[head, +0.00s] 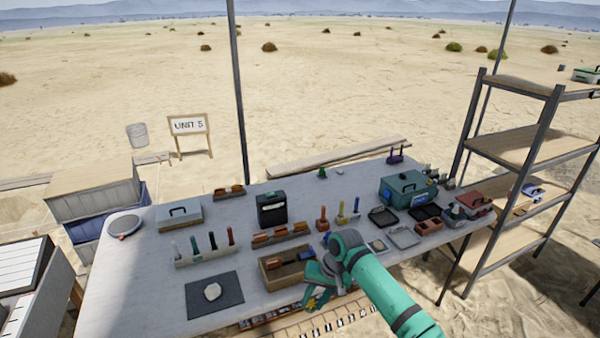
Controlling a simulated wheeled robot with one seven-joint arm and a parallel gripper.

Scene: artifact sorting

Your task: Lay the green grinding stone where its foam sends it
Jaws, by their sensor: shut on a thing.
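My gripper (311,303) is at the front of the table, pointing down by the front right corner of a wooden tray (263,276). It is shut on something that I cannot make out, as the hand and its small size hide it. I cannot pick out the green grinding stone with certainty. A small dark green thing (322,173) stands at the table's back edge, far from my gripper.
The grey table (150,290) also bears a black case (272,209), a green box (407,188), a rack of upright tools (206,250) and dark flat trays (383,217) at the right. A metal shelf (528,143) stands at the right. The table's left front is bare.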

